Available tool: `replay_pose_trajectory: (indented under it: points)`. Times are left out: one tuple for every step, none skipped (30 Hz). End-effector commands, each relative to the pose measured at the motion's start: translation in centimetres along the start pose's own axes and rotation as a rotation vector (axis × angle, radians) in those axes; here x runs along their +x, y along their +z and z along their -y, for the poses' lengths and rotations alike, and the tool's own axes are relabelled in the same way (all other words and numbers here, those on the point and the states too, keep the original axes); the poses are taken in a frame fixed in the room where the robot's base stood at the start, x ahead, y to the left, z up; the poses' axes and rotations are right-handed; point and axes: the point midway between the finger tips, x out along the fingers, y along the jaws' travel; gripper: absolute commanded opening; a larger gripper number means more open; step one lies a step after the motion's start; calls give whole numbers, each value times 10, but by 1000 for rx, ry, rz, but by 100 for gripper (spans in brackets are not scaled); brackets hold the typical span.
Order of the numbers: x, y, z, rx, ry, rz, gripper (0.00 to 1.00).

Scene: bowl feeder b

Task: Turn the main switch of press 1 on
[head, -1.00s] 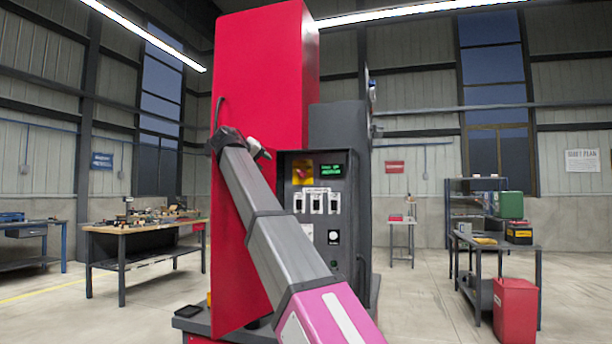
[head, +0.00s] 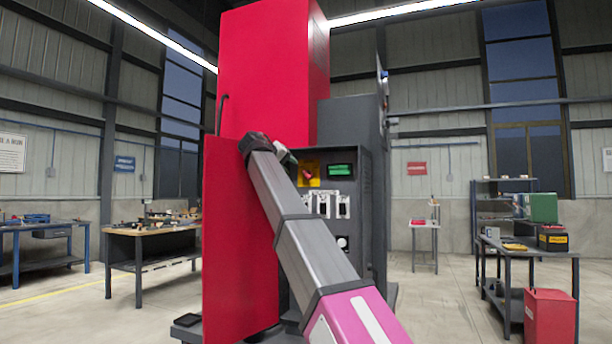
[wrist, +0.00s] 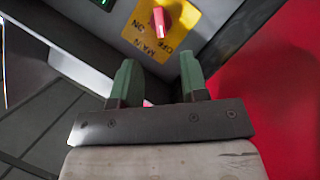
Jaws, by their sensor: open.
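The main switch (head: 309,174) is a red knob on a yellow plate, at the upper left of the press's dark control panel. It also shows at the top of the wrist view (wrist: 160,20), where the plate reads MAIN, OFF and ON. Its handle points roughly along the picture's vertical; I cannot tell for sure which label it is at. My gripper (wrist: 160,80) is open and empty, its two green fingers apart and short of the knob, not touching it. In the head view my gripper (head: 288,158) is just left of the switch, partly hidden by my arm.
A red door (head: 235,240) stands open left of the panel, close beside my arm; red also fills the wrist view's right side. Workbenches stand farther off on both sides.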

Motion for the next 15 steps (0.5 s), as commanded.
replay_pose_trajectory:
  points:
    - [8, 0, 0, 0, 1, 1, 40]
    - [12, 0, 0, 0, 1, 1, 40]
    - [19, 0, 0, -1, 1, 1, 40]
    - [25, 0, 0, -1, 1, 1, 40]
    - [31, 0, 0, -1, 1, 2, 40]
    - [38, 0, 0, -1, 0, 2, 40]
    - [43, 0, 0, -1, 0, 2, 40]
    - [48, 0, 0, 0, 0, 1, 40]
    - [56, -1, 0, 0, 1, 1, 40]
    - [61, -1, 0, 0, 1, 1, 40]
    - [65, -1, 0, 0, 1, 1, 40]
    - [71, -1, 0, 0, 1, 1, 40]
    - [75, -1, 0, 0, 0, 0, 40]
    - [79, -1, 0, 0, 0, 0, 40]
    - [84, -1, 0, 0, 0, 0, 40]
